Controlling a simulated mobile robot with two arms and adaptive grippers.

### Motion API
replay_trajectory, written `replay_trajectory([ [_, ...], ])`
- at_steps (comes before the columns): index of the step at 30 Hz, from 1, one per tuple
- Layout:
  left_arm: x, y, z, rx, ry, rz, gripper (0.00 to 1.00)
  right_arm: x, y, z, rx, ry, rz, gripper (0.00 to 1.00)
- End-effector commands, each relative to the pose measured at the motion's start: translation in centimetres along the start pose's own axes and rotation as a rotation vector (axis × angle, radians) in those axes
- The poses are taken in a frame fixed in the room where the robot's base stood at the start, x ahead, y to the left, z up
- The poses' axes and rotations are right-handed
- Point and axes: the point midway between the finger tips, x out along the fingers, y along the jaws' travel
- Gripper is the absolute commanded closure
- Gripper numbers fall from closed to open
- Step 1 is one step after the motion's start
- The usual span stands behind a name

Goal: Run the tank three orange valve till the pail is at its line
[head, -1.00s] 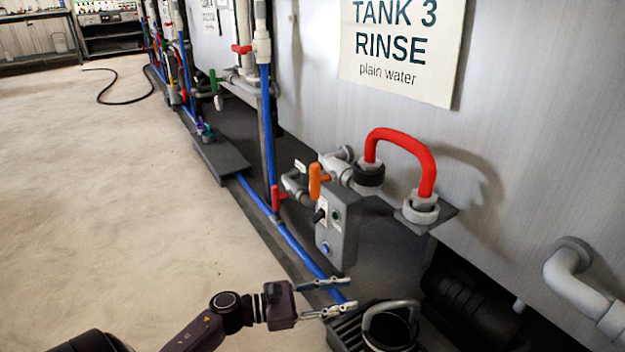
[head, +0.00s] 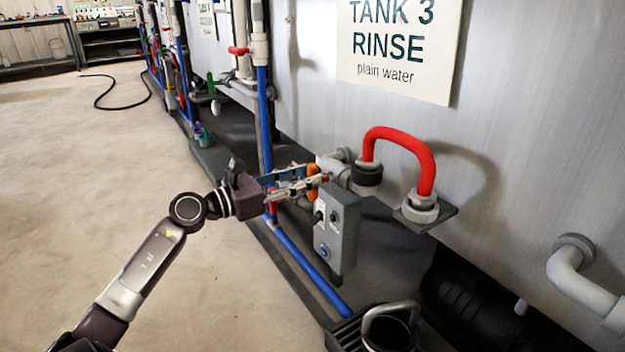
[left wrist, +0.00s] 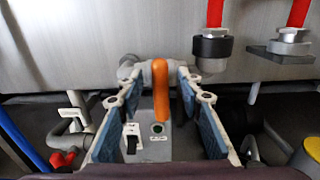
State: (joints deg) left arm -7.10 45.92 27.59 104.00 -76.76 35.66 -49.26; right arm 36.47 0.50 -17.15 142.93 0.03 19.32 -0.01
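The orange valve handle (head: 312,171) stands on the grey pipe below the Tank 3 sign (head: 400,45). My left gripper (head: 316,177) is at the handle, partly covering it in the head view. In the left wrist view the orange handle (left wrist: 160,92) stands upright between the two spread fingers of my left gripper (left wrist: 159,80), with a visible gap on each side. The dark pail (head: 391,332) with a grey bail handle is at the bottom of the head view, cut off by the frame edge. Its water level and line cannot be made out. My right gripper is not in view.
A grey control box (head: 337,230) with a switch and buttons is just below the valve. A red hose (head: 405,140) arches to the right of it. Blue pipe (head: 310,270) runs along the floor. Open floor (head: 90,190) lies to the left.

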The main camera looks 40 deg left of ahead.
Motion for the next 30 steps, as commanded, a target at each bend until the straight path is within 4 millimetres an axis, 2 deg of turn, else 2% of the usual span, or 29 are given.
replay_trajectory([
  [6, 2.1, 0.0, -0.1, 0.001, -0.001, 0.0, 0.67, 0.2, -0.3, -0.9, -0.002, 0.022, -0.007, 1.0],
  [17, 2.6, 0.0, -0.1, 0.0, 0.001, 0.0, 0.67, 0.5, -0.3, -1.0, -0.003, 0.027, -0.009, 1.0],
  [26, 2.6, 0.0, -0.1, 0.0, 0.001, 0.0, 0.97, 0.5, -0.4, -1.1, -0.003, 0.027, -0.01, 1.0],
  [30, 2.6, 0.0, -0.1, -0.001, 0.001, 0.0, 1.0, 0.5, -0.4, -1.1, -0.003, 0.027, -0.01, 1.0],
])
